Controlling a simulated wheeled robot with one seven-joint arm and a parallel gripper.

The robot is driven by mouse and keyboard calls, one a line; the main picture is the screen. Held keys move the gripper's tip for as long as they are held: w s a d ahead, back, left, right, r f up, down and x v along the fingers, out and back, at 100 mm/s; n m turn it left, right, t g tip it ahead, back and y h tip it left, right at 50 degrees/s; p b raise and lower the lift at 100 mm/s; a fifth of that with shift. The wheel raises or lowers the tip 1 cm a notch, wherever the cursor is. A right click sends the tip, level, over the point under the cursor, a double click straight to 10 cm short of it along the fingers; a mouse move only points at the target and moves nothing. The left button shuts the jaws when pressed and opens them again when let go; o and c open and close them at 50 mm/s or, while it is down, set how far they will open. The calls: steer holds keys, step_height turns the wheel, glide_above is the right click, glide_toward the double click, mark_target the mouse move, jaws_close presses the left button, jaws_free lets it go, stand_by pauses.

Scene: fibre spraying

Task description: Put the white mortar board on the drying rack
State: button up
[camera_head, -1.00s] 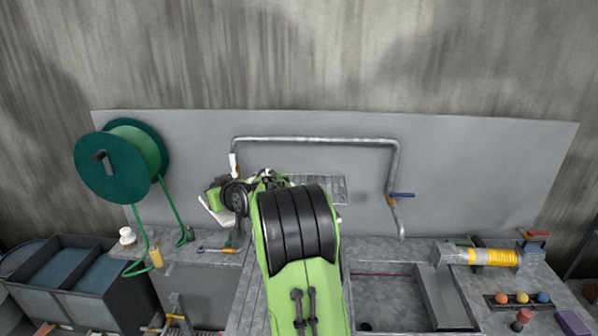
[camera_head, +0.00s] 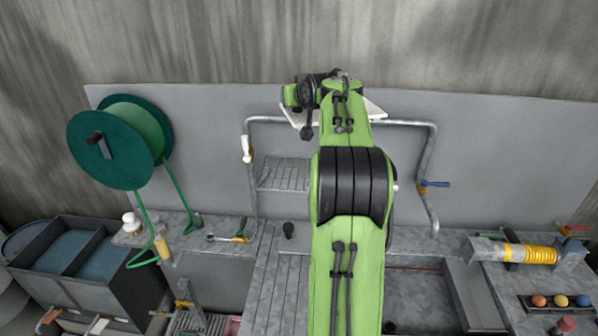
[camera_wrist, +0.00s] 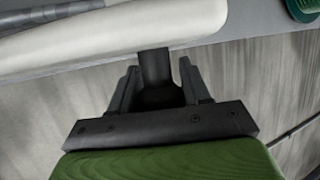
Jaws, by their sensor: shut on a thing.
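The white mortar board (camera_wrist: 120,35) fills the top of the wrist view, with its dark handle (camera_wrist: 155,65) pointing towards my gripper (camera_wrist: 157,92). My gripper is shut on that handle. In the head view the board (camera_head: 375,109) is held up in front of the back panel, mostly hidden behind my arm. A slatted grey metal rack (camera_head: 283,174), which looks like the drying rack, sits against the panel below and left of the board. Its right end is hidden by my arm, and its visible slats look bare.
A grey pipe (camera_head: 270,119) frames the rack and has a blue-handled valve (camera_head: 432,184) at right. A green hose reel (camera_head: 110,145) hangs at left. Tools (camera_head: 228,238) lie on the bench. A yellow-wound roller (camera_head: 530,253) and coloured balls (camera_head: 560,300) are at right.

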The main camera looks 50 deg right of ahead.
steer(key=f, duration=0.1)
steer(key=w+f, duration=0.1)
steer(key=f, duration=0.3)
steer(key=shift+w+d+f+b, duration=0.15)
steer(key=shift+w+d+b, duration=0.05)
steer(key=shift+d+b, duration=0.15)
steer(key=f, duration=1.6)
steer(key=shift+s+a, duration=0.2)
steer(key=shift+s, duration=0.1)
steer(key=shift+w+d+f, duration=0.1)
steer(key=shift+f, duration=0.1)
steer(key=o, duration=1.3)
